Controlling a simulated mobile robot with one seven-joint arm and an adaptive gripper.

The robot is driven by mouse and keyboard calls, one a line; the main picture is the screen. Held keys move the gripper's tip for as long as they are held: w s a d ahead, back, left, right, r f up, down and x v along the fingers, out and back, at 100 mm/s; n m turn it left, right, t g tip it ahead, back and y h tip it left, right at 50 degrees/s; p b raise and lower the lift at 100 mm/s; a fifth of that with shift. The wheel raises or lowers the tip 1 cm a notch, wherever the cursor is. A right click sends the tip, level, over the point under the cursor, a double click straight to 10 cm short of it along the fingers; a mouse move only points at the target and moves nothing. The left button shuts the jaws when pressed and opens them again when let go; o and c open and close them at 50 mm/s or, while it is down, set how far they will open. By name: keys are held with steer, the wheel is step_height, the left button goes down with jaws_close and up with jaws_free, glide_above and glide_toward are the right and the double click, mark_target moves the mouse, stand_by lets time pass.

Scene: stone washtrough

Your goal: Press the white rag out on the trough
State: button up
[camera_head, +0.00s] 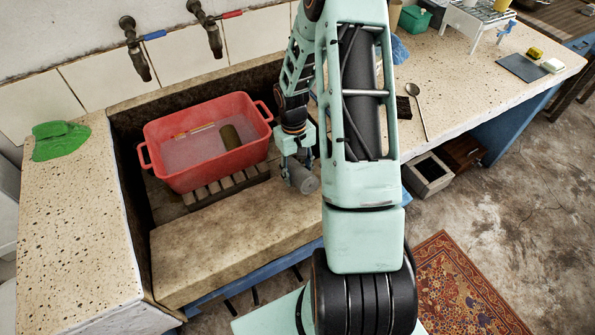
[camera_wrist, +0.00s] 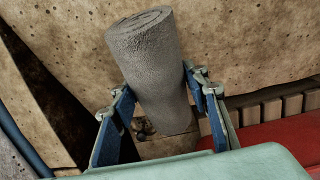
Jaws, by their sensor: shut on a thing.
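A grey rolled cloth, the likely white rag (camera_wrist: 152,60), is held between the blue fingers of my gripper (camera_wrist: 160,90). It looks grey rather than white, and its spiral-wound end shows in the wrist view. In the head view the roll (camera_head: 305,182) hangs at the tip of my gripper (camera_head: 297,164), over the inner side of the trough's front stone ledge (camera_head: 225,240). I cannot tell whether the roll touches the stone. My arm hides part of the trough's right side.
A red tub (camera_head: 160,172) with cloudy water stands in the trough, left of my gripper; an olive roll (camera_head: 230,136) lies in it. A slatted wooden rack (camera_head: 222,188) lies beneath. Two taps (camera_head: 134,50) overhang behind. A green cloth (camera_head: 60,140) lies on the left counter.

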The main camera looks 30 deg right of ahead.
steer(key=shift+s+f+b, duration=0.35)
steer(key=shift+f+b, duration=0.3)
steer(key=shift+f, duration=0.1)
stand_by(0.9)
steer(key=shift+s+f, duration=0.3)
steer(key=shift+s, duration=0.15)
stand_by(2.2)
steer(key=shift+w+r+p, duration=0.6)
steer(key=shift+r, duration=0.55)
steer(key=shift+w+r+p, duration=0.6)
steer(key=shift+r, duration=0.5)
steer(key=shift+w+r+p, duration=0.6)
steer(key=shift+r, duration=0.55)
